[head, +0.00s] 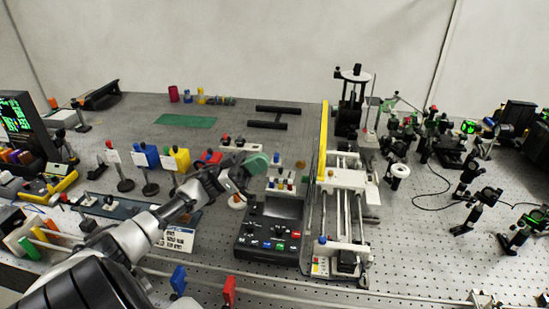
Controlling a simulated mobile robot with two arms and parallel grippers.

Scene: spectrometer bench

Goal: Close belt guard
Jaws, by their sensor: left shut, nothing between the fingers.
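The belt guard looks to be the tall panel with a yellow edge (323,140), standing upright along the left side of the belt-and-rail unit (347,195). The unit's pale rails are uncovered. My left arm comes in from the lower left. My left gripper (258,163) is shut and empty, with greenish fingertips, in the air left of the guard and apart from it. It hides part of the bench behind it. My right gripper is not in view.
A black control box (268,238) with coloured buttons stands left of the unit. Small coloured parts (281,183) lie near my left gripper. Optics on posts crowd the bench at right. A green mat (187,121) lies at the back left, with free bench around it.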

